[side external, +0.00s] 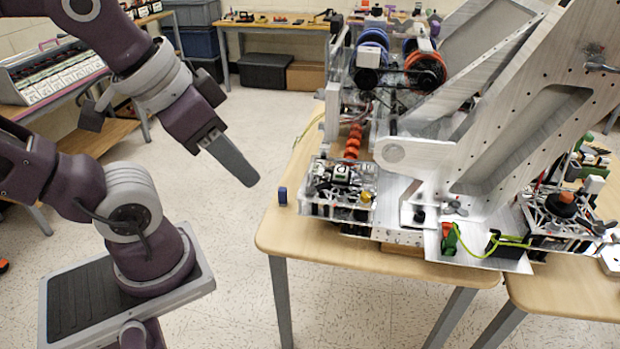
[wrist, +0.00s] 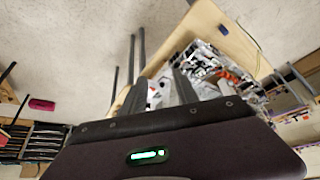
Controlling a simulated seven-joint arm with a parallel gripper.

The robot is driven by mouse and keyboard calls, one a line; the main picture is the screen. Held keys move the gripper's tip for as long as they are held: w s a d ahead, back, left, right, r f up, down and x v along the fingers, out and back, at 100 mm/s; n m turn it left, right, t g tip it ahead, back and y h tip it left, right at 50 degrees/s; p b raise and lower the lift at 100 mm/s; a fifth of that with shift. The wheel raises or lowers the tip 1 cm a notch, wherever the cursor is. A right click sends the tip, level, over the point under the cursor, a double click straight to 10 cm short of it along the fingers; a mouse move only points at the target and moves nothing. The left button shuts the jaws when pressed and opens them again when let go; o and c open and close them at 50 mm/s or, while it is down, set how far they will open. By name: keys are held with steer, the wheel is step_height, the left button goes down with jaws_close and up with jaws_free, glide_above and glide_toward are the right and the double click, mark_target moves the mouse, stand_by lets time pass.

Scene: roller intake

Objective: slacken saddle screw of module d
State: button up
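My gripper (side external: 250,183) hangs in the air left of the table, apart from everything, with its fingers pointing down and right. In the wrist view its two grey fingers (wrist: 160,80) stand apart with nothing held between them. Another corner module (side external: 560,212) with an orange-and-black top sits at the right. I cannot read any letter that tells which is module d, and no saddle screw can be made out at this size.
A small blue block (side external: 282,195) stands near the left edge of the wooden table (side external: 290,235). Large slanted metal plates (side external: 500,120) rise above the machine. A green-yellow cable (side external: 480,250) lies at its front. The floor space between my base and the table is clear.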

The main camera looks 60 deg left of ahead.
steer(key=shift+c, duration=0.4)
steer(key=n+g, duration=0.6)
steer(key=n, duration=0.4)
glide_above(310, 178)
step_height(310, 178, down, 14)
steer(key=shift+r, duration=0.15)
steer(key=shift+f, duration=4.55)
steer(key=shift+r, duration=0.1)
jaws_close()
